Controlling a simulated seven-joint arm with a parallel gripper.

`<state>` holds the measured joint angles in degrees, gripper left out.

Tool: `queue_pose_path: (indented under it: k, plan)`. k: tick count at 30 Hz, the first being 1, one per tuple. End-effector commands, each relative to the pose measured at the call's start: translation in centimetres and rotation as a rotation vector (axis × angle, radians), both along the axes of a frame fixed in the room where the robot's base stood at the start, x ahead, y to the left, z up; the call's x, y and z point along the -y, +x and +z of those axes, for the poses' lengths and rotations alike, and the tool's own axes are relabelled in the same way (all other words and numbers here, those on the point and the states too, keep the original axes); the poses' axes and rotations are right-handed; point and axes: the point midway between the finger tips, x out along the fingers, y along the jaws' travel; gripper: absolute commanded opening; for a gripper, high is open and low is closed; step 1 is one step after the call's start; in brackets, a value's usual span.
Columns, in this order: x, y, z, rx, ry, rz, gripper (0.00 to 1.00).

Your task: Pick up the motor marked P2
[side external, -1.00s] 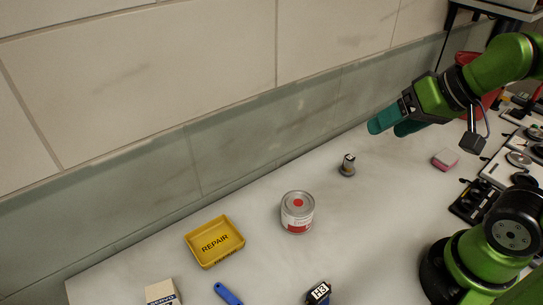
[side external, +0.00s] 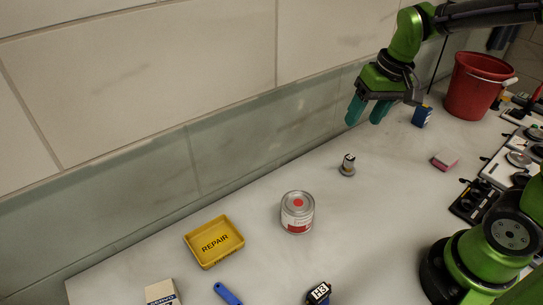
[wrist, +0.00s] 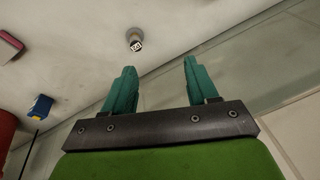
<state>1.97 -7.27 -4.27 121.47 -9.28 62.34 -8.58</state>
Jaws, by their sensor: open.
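A small motor (side external: 347,166) with a pale label on top stands on the bench below my gripper and slightly left of it in the side view. In the wrist view the small motor (wrist: 135,42) lies beyond the fingertips, nearer the left finger; its mark is too small to read surely. A dark motor marked H3 (side external: 318,293) is at the front of the bench. My gripper (side external: 367,112) is open and empty, held well above the bench with its teal fingers pointing down. Both fingers also show in the wrist view (wrist: 160,66).
A can (side external: 297,213) and a yellow REPAIR tray (side external: 215,262) stand left of the small motor. A pink block (side external: 445,160), a blue box (side external: 423,116) and a red bucket (side external: 475,88) are to the right. The wall runs close behind.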

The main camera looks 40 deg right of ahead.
Motion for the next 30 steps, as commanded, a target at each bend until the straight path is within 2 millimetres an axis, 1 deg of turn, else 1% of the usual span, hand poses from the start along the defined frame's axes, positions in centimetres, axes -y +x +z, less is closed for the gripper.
queue_pose_path:
  k: [1, 3, 5, 7, 9, 11, 14, 17, 24, 27, 30]
  plan:
    - [0.9, 1.3, -0.9, -0.053, -0.017, 0.014, 0.58]
    - [2.0, 2.7, -1.8, -0.110, -0.041, 0.044, 0.58]
    - [2.9, 3.7, -2.4, -0.152, -0.059, 0.070, 0.58]
    - [3.7, 4.7, -2.8, -0.191, -0.079, 0.100, 0.58]
    - [4.3, 5.4, -2.5, -0.212, -0.096, 0.132, 0.58]
    - [4.6, 5.7, -1.8, -0.212, -0.105, 0.159, 0.58]
    - [4.4, 5.3, -2.5, -0.227, -0.102, 0.185, 0.58]
    - [4.4, 5.2, -4.2, -0.230, -0.102, 0.187, 0.58]
    - [4.3, 5.1, -9.5, -0.229, -0.101, 0.185, 0.58]
    - [4.3, 5.1, -11.3, -0.227, -0.101, 0.185, 0.58]
    - [4.3, 5.2, -12.6, -0.225, -0.102, 0.185, 0.58]
